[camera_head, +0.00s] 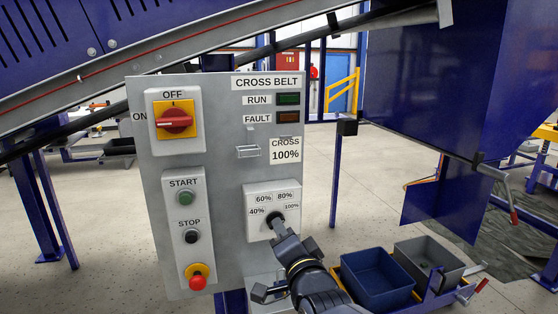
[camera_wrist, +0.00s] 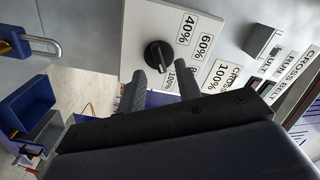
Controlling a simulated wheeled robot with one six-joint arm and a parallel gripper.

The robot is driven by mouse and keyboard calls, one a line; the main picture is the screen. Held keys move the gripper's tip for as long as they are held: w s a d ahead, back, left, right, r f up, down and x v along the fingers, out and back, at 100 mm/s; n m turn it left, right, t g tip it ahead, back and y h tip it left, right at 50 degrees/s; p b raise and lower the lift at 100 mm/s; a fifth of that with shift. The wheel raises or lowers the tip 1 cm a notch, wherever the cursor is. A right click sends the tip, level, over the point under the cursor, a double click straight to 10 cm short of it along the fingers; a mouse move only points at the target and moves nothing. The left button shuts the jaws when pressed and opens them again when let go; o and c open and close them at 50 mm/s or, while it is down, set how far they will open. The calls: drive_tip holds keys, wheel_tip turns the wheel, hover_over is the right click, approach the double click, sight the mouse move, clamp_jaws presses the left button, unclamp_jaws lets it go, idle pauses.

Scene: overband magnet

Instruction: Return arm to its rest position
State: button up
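The rotary speed knob (camera_wrist: 158,55) is black and sits on a light plate (camera_head: 258,203) marked 40%, 60%, 80% and 100%. The plate is on the grey CROSS BELT control panel (camera_head: 222,160). My gripper (camera_wrist: 168,77) is in front of the plate, its two dark fingers spread apart with nothing between them. The fingertips stand near the knob, seemingly clear of it. In the head view my gripper partly covers the lower plate. Which mark the knob points to is unclear. A label on the panel (camera_head: 285,150) reads CROSS 100%.
The panel also carries a red OFF/ON switch (camera_head: 174,121), START (camera_head: 185,198) and STOP (camera_head: 191,237) buttons, and a red emergency button (camera_head: 197,276). A blue bin (camera_head: 376,281) and a grey bin (camera_head: 429,263) stand at lower right. A conveyor frame (camera_head: 200,40) crosses above.

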drive_tip(key=w+n+p, duration=0.1)
drive_tip(key=n+p, duration=0.1)
drive_tip(key=p, duration=0.1)
drive_tip(key=w+n+p, duration=0.1)
drive_tip(key=n+p, duration=0.2)
drive_tip(key=p, duration=0.1)
drive_tip(key=w+a+n+p, duration=0.1)
drive_tip(key=n+p, duration=0.2)
drive_tip(key=shift+r, duration=0.3)
drive_tip(key=b, duration=0.1)
approach(275, 216)
drive_tip(key=v, duration=0.4)
drive_tip(key=shift+f, duration=0.1)
